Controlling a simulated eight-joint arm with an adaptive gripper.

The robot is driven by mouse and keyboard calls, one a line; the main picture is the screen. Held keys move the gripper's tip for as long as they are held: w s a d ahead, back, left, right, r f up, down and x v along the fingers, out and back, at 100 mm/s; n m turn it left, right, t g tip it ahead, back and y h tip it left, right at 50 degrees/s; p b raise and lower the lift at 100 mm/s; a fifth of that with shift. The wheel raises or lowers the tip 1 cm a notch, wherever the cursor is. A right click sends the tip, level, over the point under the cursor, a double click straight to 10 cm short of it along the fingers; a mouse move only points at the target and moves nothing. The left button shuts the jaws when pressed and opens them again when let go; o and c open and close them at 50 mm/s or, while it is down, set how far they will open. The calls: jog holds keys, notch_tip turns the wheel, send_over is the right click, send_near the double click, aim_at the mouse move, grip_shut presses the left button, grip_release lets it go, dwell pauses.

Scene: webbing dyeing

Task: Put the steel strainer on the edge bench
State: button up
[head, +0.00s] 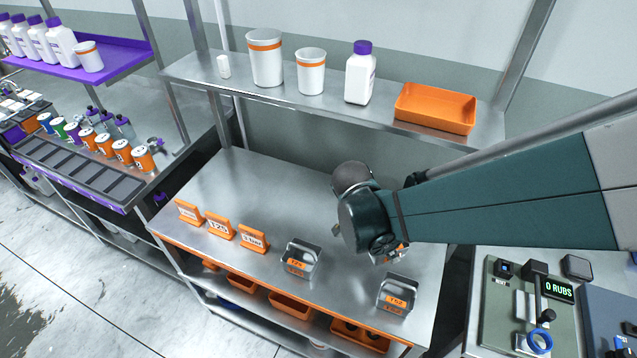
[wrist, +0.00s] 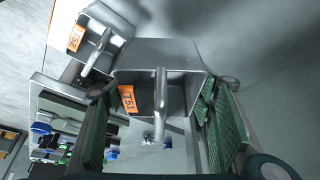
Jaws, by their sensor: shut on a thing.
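The steel strainer (wrist: 188,58) appears to be the open, box-shaped steel piece with an upright bar handle and an orange T51 tag. My gripper (wrist: 162,88) is shut on it, with green pads at both sides. In the head view my wrist hides most of it; only a bit of orange tag (head: 403,249) shows below. My gripper is over the right part of the steel bench (head: 250,180). I cannot tell whether the strainer touches the bench top. No bench shows a name, so I cannot tell which is the edge bench.
A similar steel piece tagged T52 (head: 397,295) stands close by, with another (head: 300,260) to its left. Orange signs (head: 220,229) line the front left. A shelf above holds white cups, a bottle and an orange tray (head: 435,108). The bench's back left is clear.

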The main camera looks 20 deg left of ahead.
jog(key=shift+o, duration=0.2)
jog(key=s+a+m+g, duration=0.1)
jog(key=s+a+m, duration=0.2)
jog(key=s+a, duration=0.4)
jog(key=shift+s+h+b, duration=0.35)
jog(key=shift+s+h, duration=0.05)
jog(key=shift+s, duration=0.15)
jog(key=shift+a, duration=0.1)
jog(key=b, duration=0.1)
send_over(353, 282)
jog(key=a, duration=0.2)
jog(key=shift+s+d+f, duration=0.1)
jog(key=shift+s+f, duration=0.05)
jog(key=shift+f, duration=1.3)
jog(key=shift+s+d+f, duration=0.1)
jog(key=shift+s+f, duration=0.05)
jog(key=shift+f, duration=1.3)
jog(key=shift+f, duration=0.1)
jog(key=shift+f+b, duration=0.55)
jog(key=shift+f, duration=1.4)
jog(key=shift+f, duration=0.15)
jog(key=o, duration=0.9)
jog(key=shift+o, duration=0.2)
